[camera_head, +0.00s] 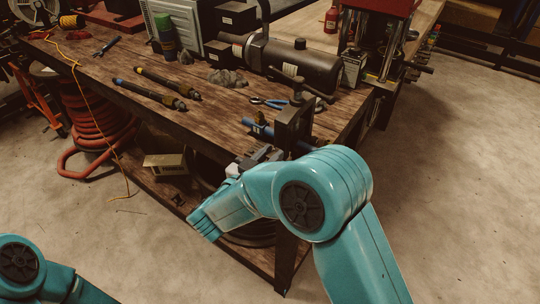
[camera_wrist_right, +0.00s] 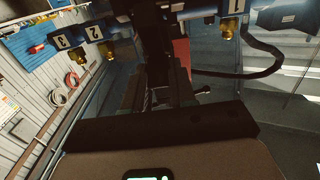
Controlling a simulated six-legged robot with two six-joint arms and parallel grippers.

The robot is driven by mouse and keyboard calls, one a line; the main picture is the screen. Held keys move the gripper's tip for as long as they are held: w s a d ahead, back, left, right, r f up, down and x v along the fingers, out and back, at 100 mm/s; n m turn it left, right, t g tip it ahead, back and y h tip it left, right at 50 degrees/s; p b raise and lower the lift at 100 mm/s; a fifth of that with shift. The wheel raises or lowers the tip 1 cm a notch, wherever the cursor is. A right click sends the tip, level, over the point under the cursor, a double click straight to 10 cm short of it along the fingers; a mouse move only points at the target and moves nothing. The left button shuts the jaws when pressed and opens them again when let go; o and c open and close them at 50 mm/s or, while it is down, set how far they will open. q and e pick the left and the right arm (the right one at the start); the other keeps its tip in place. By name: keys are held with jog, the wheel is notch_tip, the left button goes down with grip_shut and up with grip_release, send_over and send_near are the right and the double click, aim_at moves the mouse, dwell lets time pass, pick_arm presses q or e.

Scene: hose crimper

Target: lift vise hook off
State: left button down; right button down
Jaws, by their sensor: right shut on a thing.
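The vise (camera_head: 294,124), a dark upright block, stands at the front right corner of the wooden workbench. My right gripper (camera_head: 262,157) reaches in beside and just below it, at the bench edge. The right wrist view shows its dark fingers (camera_wrist_right: 162,95) closed on a dark narrow piece, apparently the vise hook (camera_wrist_right: 154,45). Its full shape is hidden by the fingers and shadow, and I cannot tell whether it touches the vise. A blue rod lies at the vise. Only part of my left arm shows at the lower left; its gripper is out of view.
A red hose coil (camera_head: 98,125) hangs at left. The floor in front is clear.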

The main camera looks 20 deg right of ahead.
jog(key=shift+r+g+y+p, duration=0.3)
jog(key=shift+r+y+p, duration=0.25)
jog(key=shift+p, duration=0.55)
jog(key=shift+w+d, duration=0.1)
jog(key=shift+d, duration=0.05)
jog(key=shift+f+g+y, duration=0.25)
jog(key=shift+g, duration=0.05)
jog(key=c, duration=0.9)
grip_release()
